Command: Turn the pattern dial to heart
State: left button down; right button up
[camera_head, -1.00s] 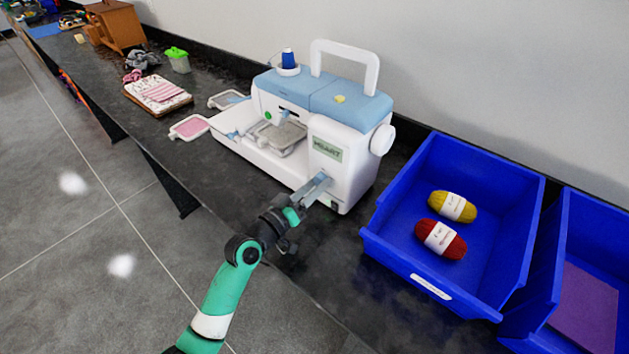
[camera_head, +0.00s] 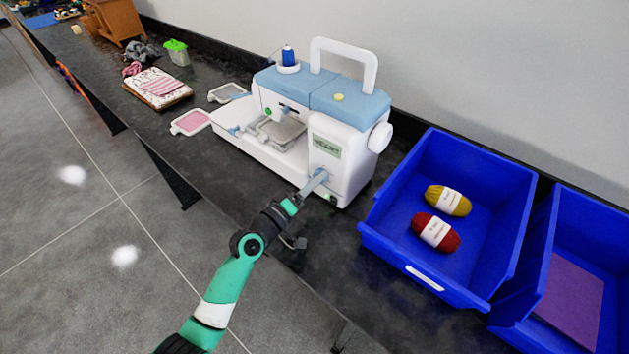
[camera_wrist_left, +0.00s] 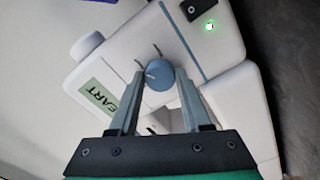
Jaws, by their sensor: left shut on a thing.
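The white and light-blue sewing machine (camera_head: 347,126) stands on the dark counter. The round blue pattern dial (camera_wrist_left: 160,76) is on the machine's front, below the display. My left gripper (camera_head: 322,175) reaches it from the front; in the left wrist view the gripper (camera_wrist_left: 162,74) has its fingers on either side of the dial, shut on it. In the head view the fingers largely hide the dial. My right gripper is not in view.
A blue bin (camera_head: 385,238) with yellow and red yarn stands right of the machine, with another blue bin (camera_head: 512,318) beyond. A pink-filled frame (camera_head: 191,122) and folded cloth (camera_head: 159,87) lie left. A green light (camera_wrist_left: 209,26) glows on the machine.

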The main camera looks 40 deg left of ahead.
pick_arm(q)
jog(key=shift+c, duration=1.8)
grip_release()
jog(key=s+p, duration=0.1)
jog(key=s, duration=1)
jog(key=shift+s+d, duration=0.35)
jog(key=shift+d, duration=0.1)
jog(key=shift+w+d+p, duration=0.1)
jog(key=shift+p, duration=0.2)
